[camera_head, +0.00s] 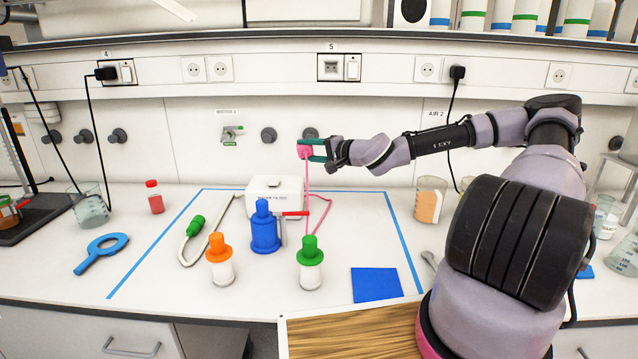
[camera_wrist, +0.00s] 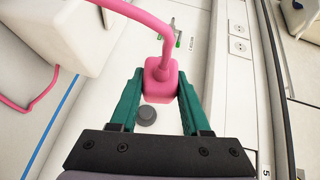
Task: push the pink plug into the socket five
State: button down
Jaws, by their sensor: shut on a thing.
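The pink plug (camera_head: 304,150) is held between the green fingers of my gripper (camera_head: 313,150), in the air above the bench and below the wall rail. In the wrist view the plug (camera_wrist: 161,80) sits between the two fingertips (camera_wrist: 160,88), with its pink cord running from it. The cord hangs down to the white box (camera_head: 276,190) on the bench. Socket five (camera_head: 330,68) is on the rail under the label 5, above and slightly right of the plug, beside a white switch (camera_head: 352,68). The plug is apart from the socket. The plug's prongs are hidden.
A blue bottle (camera_head: 264,228), an orange-capped bottle (camera_head: 219,262) and a green-capped bottle (camera_head: 310,262) stand below on the bench. Socket four (camera_head: 106,73) holds a black plug. Dark wall knobs (camera_head: 268,135) are near my gripper. The wall between gripper and rail is clear.

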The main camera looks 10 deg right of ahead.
jog(key=w+d+r+m+t, duration=0.1)
jog(key=w+d+r, duration=0.1)
jog(key=r, duration=0.5)
jog(key=w+d+r+m, duration=0.1)
jog(key=w+d+r, duration=0.1)
jog(key=r, duration=0.5)
jog(key=w+d+r+t, duration=0.1)
jog(key=w+d+r, duration=0.1)
jog(key=d+r, duration=0.2)
jog(key=shift+w+d+r+m+t+h, duration=0.3)
jog(key=shift+r+m, duration=0.1)
jog(key=shift+r, duration=1.45)
jog(key=shift+w+d, duration=0.2)
jog(key=shift+w, duration=0.8)
jog(key=shift+w+d, duration=0.2)
jog(key=shift+w, duration=0.75)
jog(key=shift+c, duration=1.4)
grip_release()
jog(key=shift+s, duration=0.1)
